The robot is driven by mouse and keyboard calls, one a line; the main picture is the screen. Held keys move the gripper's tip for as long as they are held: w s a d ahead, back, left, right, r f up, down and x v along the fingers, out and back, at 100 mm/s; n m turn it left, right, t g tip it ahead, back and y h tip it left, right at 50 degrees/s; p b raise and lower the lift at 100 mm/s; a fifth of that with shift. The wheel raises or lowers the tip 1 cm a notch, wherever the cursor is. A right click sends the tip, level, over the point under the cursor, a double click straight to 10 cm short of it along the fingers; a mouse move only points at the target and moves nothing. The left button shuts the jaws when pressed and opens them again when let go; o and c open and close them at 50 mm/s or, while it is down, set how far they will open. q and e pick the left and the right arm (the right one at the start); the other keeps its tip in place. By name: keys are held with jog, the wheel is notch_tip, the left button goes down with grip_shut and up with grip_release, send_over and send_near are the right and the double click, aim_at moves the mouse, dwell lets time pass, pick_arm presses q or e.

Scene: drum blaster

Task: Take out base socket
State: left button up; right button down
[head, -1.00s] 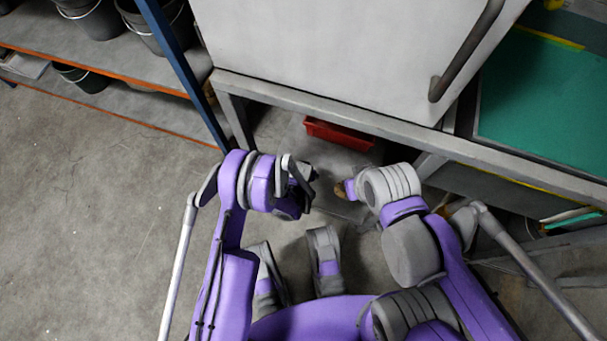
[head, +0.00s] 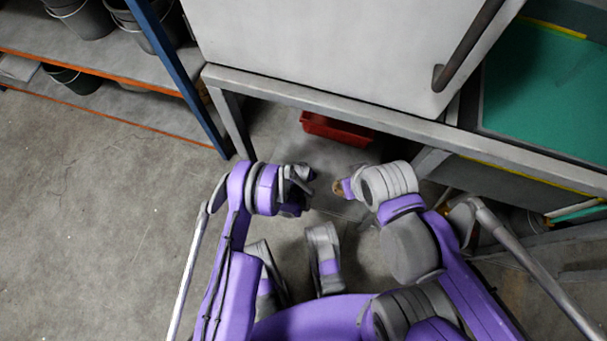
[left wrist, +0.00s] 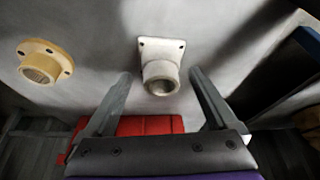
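In the left wrist view, a pale grey-white socket with a square flange and a round open neck (left wrist: 161,76) sits on a grey surface. It appears between and beyond the fingertips of my left gripper (left wrist: 160,80). The fingers are wide apart with nothing between them. A yellow socket with a round, holed flange (left wrist: 44,62) is to the left of it. In the head view, my left gripper (head: 303,175) is low in front of the bench. My right gripper (head: 343,188) faces it, with a small tan patch at its tip. Its fingers are not clear.
A red bin (head: 337,131) lies under the bench frame (head: 300,96), and red shows in the left wrist view (left wrist: 150,125). A white cabinet (head: 330,45) with a dark handle stands above. Shelves with buckets (head: 85,18) are at left. Floor at left is clear.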

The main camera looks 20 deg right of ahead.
pick_arm(q)
grip_shut()
jog(key=shift+r, duration=0.1)
notch_tip(320, 180, up, 10)
jog(key=shift+f+p, duration=0.1)
jog(key=shift+p, duration=1.15)
